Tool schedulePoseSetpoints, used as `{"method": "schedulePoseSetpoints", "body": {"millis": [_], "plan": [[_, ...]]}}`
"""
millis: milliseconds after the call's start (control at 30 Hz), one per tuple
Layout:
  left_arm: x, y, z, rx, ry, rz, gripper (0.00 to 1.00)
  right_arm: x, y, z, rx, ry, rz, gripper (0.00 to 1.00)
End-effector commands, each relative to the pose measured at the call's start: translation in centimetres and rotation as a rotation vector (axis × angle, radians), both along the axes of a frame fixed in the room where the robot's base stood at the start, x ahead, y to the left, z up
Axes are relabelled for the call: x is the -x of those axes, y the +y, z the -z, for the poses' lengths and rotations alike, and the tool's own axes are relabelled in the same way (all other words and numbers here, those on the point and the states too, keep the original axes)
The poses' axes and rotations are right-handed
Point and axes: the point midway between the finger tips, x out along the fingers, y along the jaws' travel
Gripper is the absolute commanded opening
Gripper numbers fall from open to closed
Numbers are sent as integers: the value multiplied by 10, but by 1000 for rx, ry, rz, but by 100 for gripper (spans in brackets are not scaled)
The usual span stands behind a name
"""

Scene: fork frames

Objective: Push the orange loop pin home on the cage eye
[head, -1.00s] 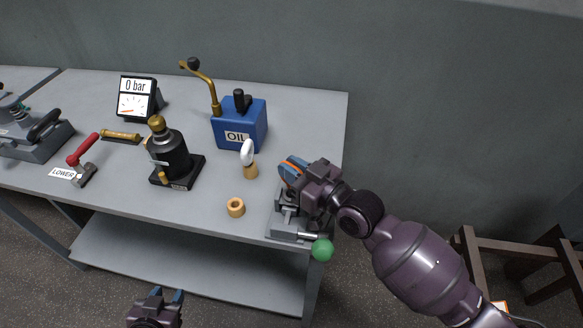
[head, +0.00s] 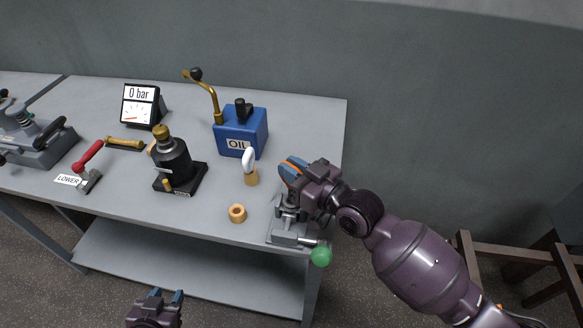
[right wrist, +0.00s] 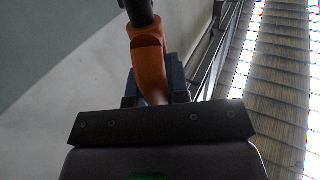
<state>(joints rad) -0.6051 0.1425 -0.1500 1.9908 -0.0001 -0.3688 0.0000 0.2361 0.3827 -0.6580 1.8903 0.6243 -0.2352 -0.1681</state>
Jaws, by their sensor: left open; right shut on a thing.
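My right gripper (head: 291,173) is shut on the orange loop pin (head: 287,165) above the right front corner of the table. In the right wrist view the orange pin (right wrist: 149,66) sits between the blue fingers, with a dark round rod at its upper end. Below the gripper stands a grey clamp-like fixture (head: 288,236) with a green ball knob (head: 321,255). I cannot make out the cage eye; the gripper covers the area around the pin. My left gripper (head: 165,295) is open and empty, low in front of the table.
On the grey table (head: 205,215) stand a blue OIL pump (head: 241,132), a black bottle jack (head: 171,162), a gauge (head: 141,105) reading 0 bar, a white-topped tan piece (head: 251,170), a tan ring (head: 237,213) and a red LOWER lever (head: 88,158).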

Motion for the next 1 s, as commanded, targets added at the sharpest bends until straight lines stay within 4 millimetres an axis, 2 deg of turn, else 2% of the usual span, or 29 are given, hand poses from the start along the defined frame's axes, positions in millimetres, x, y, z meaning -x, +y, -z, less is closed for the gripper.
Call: {"method": "schedulePoseSetpoints", "body": {"millis": [433, 1000], "plan": [[-4, -1, -1, 0, -8, 3, 43, 0, 0, 1, 0, 0, 0, 0], [0, 0, 10, 0, 4, 1, 43, 0, 0, 12, -1, -1, 0, 0]]}}
